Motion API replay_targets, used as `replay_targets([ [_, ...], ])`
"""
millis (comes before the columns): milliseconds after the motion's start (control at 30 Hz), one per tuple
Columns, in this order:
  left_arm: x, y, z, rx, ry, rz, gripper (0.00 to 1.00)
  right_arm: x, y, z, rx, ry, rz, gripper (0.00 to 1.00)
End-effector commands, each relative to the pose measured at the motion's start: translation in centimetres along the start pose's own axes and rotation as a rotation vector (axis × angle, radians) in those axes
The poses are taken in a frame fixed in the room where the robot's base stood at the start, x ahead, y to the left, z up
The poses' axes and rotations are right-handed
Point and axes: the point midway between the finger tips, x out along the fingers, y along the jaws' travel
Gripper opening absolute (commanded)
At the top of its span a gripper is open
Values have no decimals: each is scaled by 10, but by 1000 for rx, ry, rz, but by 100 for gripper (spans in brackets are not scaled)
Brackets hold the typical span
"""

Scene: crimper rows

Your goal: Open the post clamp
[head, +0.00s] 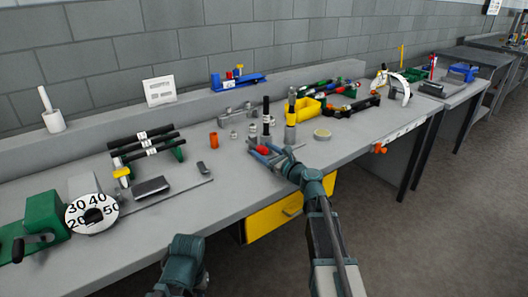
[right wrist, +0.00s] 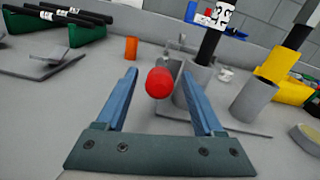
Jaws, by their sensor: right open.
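The post clamp shows as a red round knob (right wrist: 159,83) in front of a grey holder (right wrist: 200,77) with an upright black post (right wrist: 208,46) in it. In the head view the red knob (head: 262,149) sits at the front of the bench beside the black post (head: 266,108). My right gripper (head: 264,152) is open, its blue fingers on either side of the knob. My left gripper is not in view; only a teal arm part of mine shows low down.
A second post with a yellow part (head: 291,105) stands just right, near a yellow bin (head: 308,110) and a tape roll (head: 322,135). An orange cylinder (head: 214,140) stands left. Black bars (head: 147,144) and a numbered dial (head: 92,213) are farther left. The bench front centre is mostly clear.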

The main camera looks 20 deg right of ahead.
Motion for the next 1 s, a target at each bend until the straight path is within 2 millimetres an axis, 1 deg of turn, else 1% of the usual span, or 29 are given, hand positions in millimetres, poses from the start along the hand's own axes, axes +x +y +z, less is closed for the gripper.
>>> replay_targets([
  [233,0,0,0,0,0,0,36,0,0,0,0,0,0,69],
  [367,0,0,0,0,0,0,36,0,0,0,0,0,0,46],
  [400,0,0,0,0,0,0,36,0,0,0,0,0,0,39],
  [467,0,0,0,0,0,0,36,0,0,0,0,0,0,28],
  [500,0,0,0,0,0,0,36,0,0,0,0,0,0,21],
  [567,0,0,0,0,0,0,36,0,0,0,0,0,0,10],
  [600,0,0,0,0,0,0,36,0,0,0,0,0,0,3],
  [633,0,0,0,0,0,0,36,0,0,0,0,0,0,0],
  [1000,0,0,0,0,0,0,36,0,0,0,0,0,1,0],
])
